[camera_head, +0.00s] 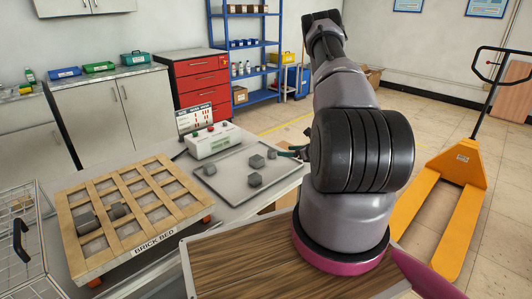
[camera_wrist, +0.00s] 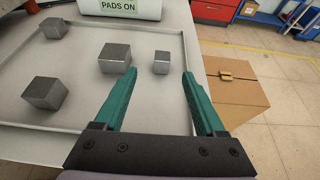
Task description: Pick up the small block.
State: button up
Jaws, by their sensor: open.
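Several grey metal blocks lie on a shallow grey tray (camera_head: 222,189), which also shows in the wrist view (camera_wrist: 90,122). The small block (camera_wrist: 161,62) is the smallest one, towards the tray's right side in the wrist view. In the head view it appears to be the block (camera_head: 271,154) nearest my gripper. My gripper (camera_wrist: 159,73) is open, its teal fingers pointing at the small block, which appears between or just beyond the fingertips. No contact shows. In the head view my gripper (camera_head: 291,153) is partly hidden behind my arm.
A larger block (camera_wrist: 115,58) lies just left of the small one; two others (camera_wrist: 53,28) (camera_wrist: 44,92) lie further left. A white control box (camera_head: 212,140) stands behind the tray. A wooden grid marked BRICK BED (camera_head: 150,241) is at left. A cardboard box (camera_wrist: 236,88) stands beyond the table edge.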

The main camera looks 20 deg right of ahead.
aim_at(274, 152)
jog(key=shift+w+f, duration=0.2)
jog(key=shift+f, duration=0.25)
jog(key=x, duration=1)
jog(key=shift+w+d, duration=0.15)
jog(key=shift+w, duration=0.05)
grip_shut()
